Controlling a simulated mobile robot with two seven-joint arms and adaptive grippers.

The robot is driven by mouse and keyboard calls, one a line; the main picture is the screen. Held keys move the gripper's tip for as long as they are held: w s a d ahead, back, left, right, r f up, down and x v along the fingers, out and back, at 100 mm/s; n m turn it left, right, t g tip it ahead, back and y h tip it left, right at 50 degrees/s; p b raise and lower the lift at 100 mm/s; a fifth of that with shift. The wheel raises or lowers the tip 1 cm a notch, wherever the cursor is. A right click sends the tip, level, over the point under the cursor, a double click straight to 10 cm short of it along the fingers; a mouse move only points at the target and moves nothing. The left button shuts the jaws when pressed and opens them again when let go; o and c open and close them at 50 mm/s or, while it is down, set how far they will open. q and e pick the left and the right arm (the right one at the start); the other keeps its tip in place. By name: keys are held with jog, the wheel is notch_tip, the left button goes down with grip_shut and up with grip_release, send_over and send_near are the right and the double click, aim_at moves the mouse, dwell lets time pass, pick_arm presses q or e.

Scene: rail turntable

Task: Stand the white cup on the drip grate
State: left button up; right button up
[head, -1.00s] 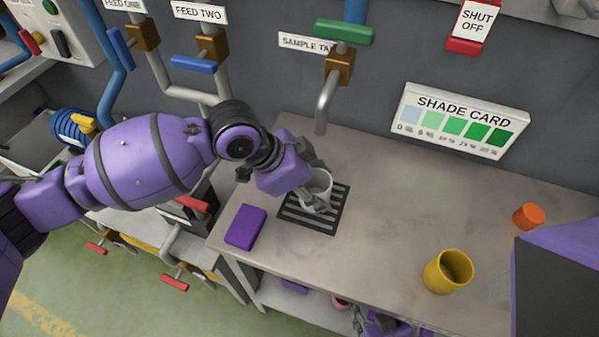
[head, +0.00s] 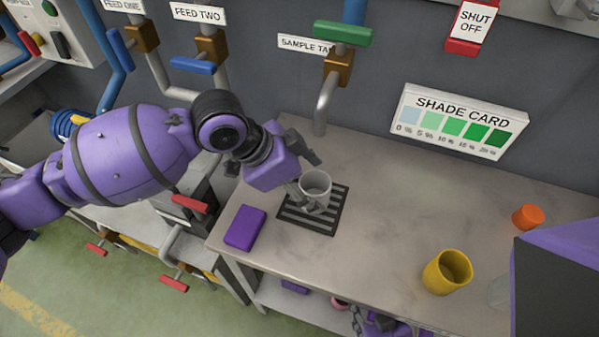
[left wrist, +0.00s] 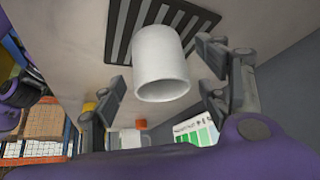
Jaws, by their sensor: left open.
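The white cup (head: 316,184) stands upright on the dark slotted drip grate (head: 326,226), on the grey bench. In the left wrist view the cup (left wrist: 162,62) shows whole between the spread fingers, with the grate (left wrist: 122,20) behind its base. My left gripper (head: 309,176) is open at the cup's left side, with visible gaps between its fingers and the cup in the left wrist view (left wrist: 165,85). My right gripper (head: 362,322) shows only partly at the bottom edge, below the bench front; its fingers are too unclear to read.
A purple block (head: 245,228) lies left of the grate. A yellow cup (head: 446,273), a faint clear glass (head: 497,292) and an orange cup (head: 528,217) stand to the right. The sample tap spout (head: 324,105) hangs behind the grate. The bench middle is clear.

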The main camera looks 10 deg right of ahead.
pick_arm(q)
jog(key=v, duration=0.9)
